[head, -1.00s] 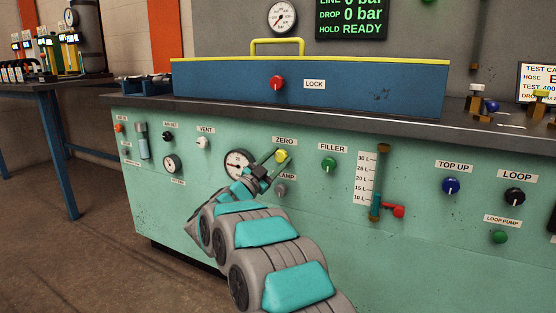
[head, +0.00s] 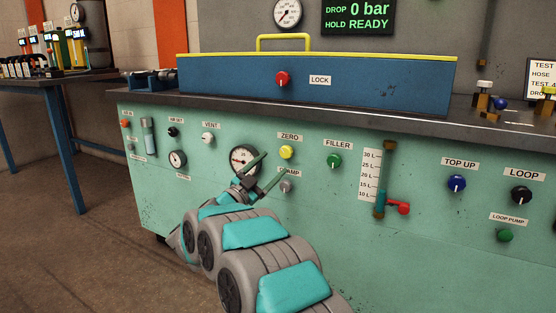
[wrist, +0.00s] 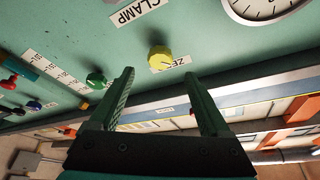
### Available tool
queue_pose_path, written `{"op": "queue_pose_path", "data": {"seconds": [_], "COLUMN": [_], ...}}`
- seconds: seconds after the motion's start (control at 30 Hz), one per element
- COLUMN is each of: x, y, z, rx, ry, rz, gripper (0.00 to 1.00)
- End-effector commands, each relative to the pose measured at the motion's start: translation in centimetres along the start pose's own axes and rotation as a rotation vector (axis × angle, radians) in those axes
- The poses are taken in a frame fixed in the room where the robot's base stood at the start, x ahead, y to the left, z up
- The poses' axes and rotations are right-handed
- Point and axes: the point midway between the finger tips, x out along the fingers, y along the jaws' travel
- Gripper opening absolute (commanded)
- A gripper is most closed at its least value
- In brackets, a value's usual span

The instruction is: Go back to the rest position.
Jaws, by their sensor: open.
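My gripper (head: 273,166) is open and empty in front of the green panel, with its two green fingers apart. In the head view it is below and left of the yellow ZERO knob (head: 287,152), its fingers overlapping the gauge (head: 243,160) and the grey CLAMP knob (head: 286,186). In the wrist view my gripper (wrist: 158,76) has its fingers spread wide, with the yellow knob (wrist: 160,57) beyond the gap and apart from both fingers.
The panel carries a green FILLER knob (head: 333,160), a level tube with a red valve handle (head: 399,207), and TOP UP (head: 457,183) and LOOP (head: 521,195) knobs. The blue LOCK cover (head: 385,80) lies above. A side table (head: 50,84) stands left; floor there is open.

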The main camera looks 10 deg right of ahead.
Motion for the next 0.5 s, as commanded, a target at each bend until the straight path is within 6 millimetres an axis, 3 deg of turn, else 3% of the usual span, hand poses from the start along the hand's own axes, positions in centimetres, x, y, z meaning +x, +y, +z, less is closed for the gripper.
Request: {"op": "queue_pose_path", "data": {"seconds": [0.17, 0.5], "x": [-1.33, -1.38], "y": [0.05, -0.04], "z": [0.03, 0.01], "rx": [-0.003, -0.001], "ry": [0.0, -0.004], "rz": [0.0, -0.003], "gripper": [0.81, 0.81]}}
